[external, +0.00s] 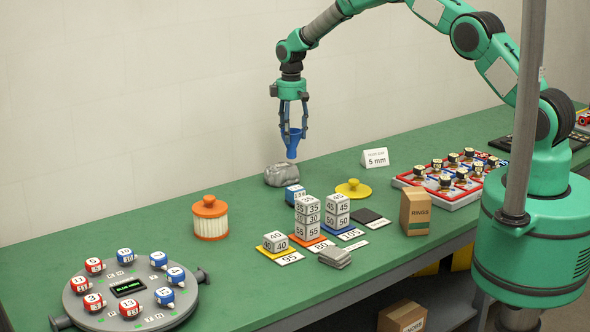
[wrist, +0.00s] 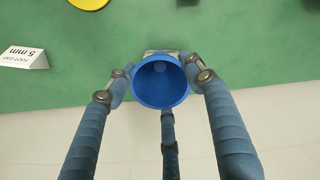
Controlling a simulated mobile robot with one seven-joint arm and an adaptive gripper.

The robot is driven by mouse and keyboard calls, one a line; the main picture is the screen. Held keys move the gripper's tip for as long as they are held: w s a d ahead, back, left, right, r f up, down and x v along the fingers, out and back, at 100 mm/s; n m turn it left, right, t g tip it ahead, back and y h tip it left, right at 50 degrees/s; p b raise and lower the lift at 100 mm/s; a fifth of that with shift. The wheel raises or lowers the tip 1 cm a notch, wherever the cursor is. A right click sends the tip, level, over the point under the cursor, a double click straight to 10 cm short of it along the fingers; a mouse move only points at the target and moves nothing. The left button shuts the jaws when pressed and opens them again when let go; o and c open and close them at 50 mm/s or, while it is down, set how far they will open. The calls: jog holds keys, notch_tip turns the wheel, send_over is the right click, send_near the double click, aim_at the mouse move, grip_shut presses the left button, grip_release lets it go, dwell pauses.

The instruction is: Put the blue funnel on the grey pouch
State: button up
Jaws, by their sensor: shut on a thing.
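The blue funnel (external: 292,142) is held in my gripper (external: 292,130), spout down, above the back of the green table. In the wrist view the funnel's round mouth (wrist: 160,81) faces the camera between the blue fingers of my gripper (wrist: 163,85). The grey pouch (external: 280,175) lies crumpled on the table near its back edge. In the external view the funnel's spout is above the pouch and a little to its right, apart from it. In the wrist view the funnel hides most of what may be the pouch.
A white sign (external: 375,158) and a yellow lid (external: 353,188) lie to the right. An orange-capped jar (external: 210,218) is at the left. The table between jar and pouch is clear.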

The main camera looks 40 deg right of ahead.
jog(key=shift+w+a+f, duration=0.15)
jog(key=shift+w, duration=1)
jog(key=shift+f+p, duration=0.3)
jog(key=shift+f, duration=1.4)
jog(key=shift+f, duration=0.15)
jog(key=o, duration=1.4)
notch_tip(320, 180, up, 12)
jog(key=shift+r+b, duration=0.15)
jog(key=shift+b, duration=0.25)
